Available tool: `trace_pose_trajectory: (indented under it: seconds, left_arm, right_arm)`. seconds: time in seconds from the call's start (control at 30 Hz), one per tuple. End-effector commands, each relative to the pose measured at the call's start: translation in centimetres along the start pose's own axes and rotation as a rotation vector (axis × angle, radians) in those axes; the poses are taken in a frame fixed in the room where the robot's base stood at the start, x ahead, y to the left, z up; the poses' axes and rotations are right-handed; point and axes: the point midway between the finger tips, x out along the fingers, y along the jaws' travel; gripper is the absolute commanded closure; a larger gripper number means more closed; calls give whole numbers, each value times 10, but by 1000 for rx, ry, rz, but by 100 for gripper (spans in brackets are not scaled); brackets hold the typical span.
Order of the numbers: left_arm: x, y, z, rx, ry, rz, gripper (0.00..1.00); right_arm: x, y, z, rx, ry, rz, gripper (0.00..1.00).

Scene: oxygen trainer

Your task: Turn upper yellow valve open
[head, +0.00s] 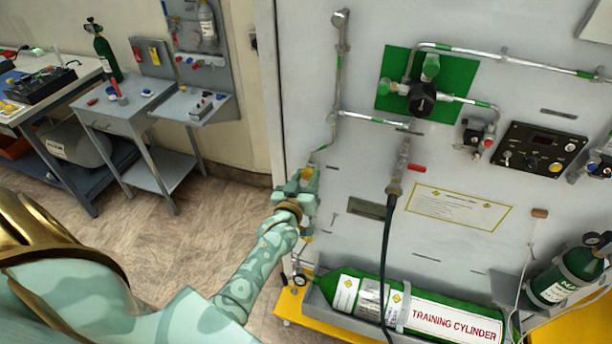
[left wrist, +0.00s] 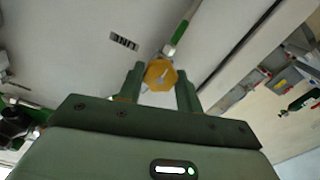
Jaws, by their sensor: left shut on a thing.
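The upper yellow valve (left wrist: 160,75) is a small yellow-orange knob on a pipe with a green band. In the left wrist view it sits between the two green fingers of my left gripper (left wrist: 160,88). The gripper is shut on it. In the head view my left gripper (head: 302,184) is at the left side of the grey panel, at the lower end of the pipe, and hides most of the valve. A second yellow part (head: 307,238) shows just below the gripper, partly hidden. My right gripper is in neither view.
The grey panel (head: 350,245) carries a green plate (head: 428,80) with a regulator, pipes and a black control box (head: 541,150). A dark hose (head: 386,265) hangs down past the green training cylinder (head: 455,318). A side table (head: 125,108) stands left, with open floor between.

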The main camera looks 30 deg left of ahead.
Motion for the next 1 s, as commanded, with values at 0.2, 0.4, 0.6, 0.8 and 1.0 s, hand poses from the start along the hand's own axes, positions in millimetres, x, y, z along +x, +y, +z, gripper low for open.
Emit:
trace_pose_trajectory:
  seconds: [0.2, 0.4, 0.6, 0.8, 1.0]
  left_arm:
    - [-2, 0, 4, -14, -9, -1, 88]
    - [-2, 0, 4, -14, -9, -1, 88]
    - [-1, 0, 3, -13, -7, -1, 43]
    - [-1, 0, 2, -12, -4, 0, 43]
    - [-17, 1, -1, -12, -6, 0, 43]
  right_arm:
    - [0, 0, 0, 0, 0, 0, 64]
    - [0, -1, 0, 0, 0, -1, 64]
    - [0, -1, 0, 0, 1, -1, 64]
    - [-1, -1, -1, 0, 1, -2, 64]
    - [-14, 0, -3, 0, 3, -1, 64]
